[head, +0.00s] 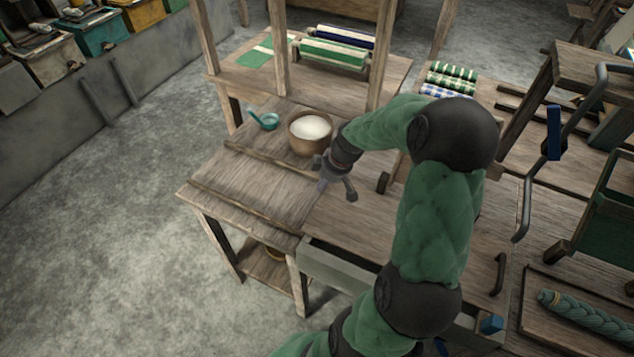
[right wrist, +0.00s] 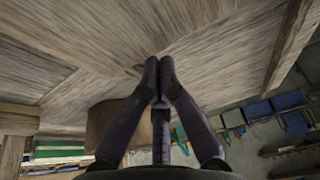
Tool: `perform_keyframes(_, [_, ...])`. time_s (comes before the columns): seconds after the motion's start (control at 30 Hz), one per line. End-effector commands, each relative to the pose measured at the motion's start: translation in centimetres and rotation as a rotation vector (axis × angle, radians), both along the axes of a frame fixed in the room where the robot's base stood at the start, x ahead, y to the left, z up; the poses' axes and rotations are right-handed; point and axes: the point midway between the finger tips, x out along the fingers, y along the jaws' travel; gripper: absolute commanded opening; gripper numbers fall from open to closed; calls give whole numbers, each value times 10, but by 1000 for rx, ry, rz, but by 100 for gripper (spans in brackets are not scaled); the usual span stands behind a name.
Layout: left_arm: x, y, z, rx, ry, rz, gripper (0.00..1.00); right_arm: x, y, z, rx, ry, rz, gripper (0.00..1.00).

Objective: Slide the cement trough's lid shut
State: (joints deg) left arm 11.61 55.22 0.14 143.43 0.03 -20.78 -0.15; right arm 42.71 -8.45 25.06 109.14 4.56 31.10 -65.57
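The grey cement trough (head: 338,268) is set into the front of the wooden bench, with its front wall showing. A flat wooden board (head: 350,222) lies above it and looks like the lid. My arm covers much of the trough and board, so I cannot tell how far the lid is open. In the right wrist view the fingers (right wrist: 159,78) point toward a wooden surface; contact is unclear. My left gripper is not in view.
A brown bowl of white stuff (head: 310,131) and a teal ladle (head: 265,121) stand behind the gripper. A dark bent handle (head: 524,205) rises at the right. Wooden loom posts (head: 278,45) stand behind. The left bench top (head: 250,185) is clear.

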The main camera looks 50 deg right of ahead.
Motion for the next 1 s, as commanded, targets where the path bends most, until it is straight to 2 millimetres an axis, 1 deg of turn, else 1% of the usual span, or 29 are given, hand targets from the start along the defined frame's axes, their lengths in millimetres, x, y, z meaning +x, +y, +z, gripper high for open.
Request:
perform_keyframes(0.2, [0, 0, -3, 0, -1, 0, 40, -7, -2, -1, 1, 1, -1, 0])
perform_keyframes(0.67, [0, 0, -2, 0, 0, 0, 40, -7, -2, 0, 1, 1, 0, 0])
perform_keyframes(0.83, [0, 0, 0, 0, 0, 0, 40, 2, 0, 0, 1, 1, 3, 0])
perform_keyframes(1.0, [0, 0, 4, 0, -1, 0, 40, 22, 4, 3, 0, 0, 1, 0])
